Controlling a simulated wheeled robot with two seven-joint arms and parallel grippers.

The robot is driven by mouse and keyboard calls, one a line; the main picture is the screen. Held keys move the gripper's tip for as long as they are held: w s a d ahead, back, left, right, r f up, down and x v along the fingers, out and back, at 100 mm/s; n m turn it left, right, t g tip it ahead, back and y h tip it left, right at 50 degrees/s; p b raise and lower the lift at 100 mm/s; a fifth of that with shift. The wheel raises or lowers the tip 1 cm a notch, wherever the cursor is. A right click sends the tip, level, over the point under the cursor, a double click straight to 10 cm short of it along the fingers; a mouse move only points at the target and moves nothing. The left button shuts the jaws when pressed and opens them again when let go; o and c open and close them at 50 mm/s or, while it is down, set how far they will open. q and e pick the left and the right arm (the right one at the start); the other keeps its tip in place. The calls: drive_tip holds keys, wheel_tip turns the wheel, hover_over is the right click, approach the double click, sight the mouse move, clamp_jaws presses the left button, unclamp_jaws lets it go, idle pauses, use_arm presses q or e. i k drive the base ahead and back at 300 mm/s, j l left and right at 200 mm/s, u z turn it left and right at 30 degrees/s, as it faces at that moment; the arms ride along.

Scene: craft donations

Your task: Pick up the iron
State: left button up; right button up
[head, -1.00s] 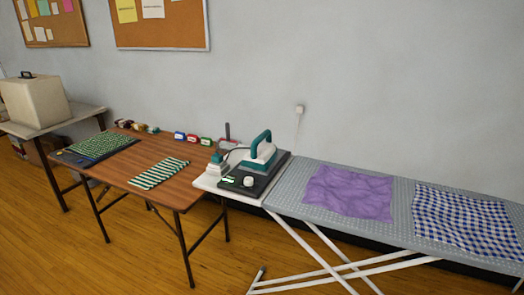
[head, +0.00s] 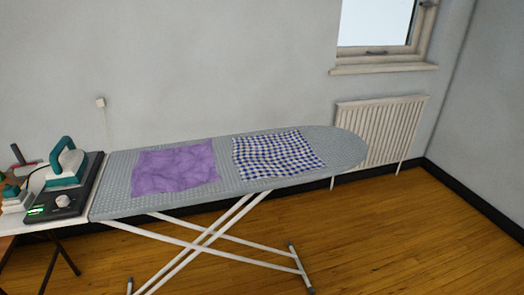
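The iron (head: 66,164) is teal and white with a looped teal handle. It sits on a dark base unit (head: 54,207) with a knob and a green-lit display, at the left end of the ironing board (head: 122,206). Neither of my grippers shows in the head view.
A purple cloth (head: 176,170) and a blue-and-white checked cloth (head: 277,155) lie flat on the board. The board's crossed white legs (head: 214,237) stand on the wooden floor. A radiator (head: 380,132) is below the window. Floor in front and at right is clear.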

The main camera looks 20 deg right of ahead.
sight(70, 169)
drive_tip(key=i+j+z, duration=0.15)
drive_tip(key=j, duration=0.5)
drive_tip(key=j+z, duration=0.15)
drive_tip(key=j, duration=0.45)
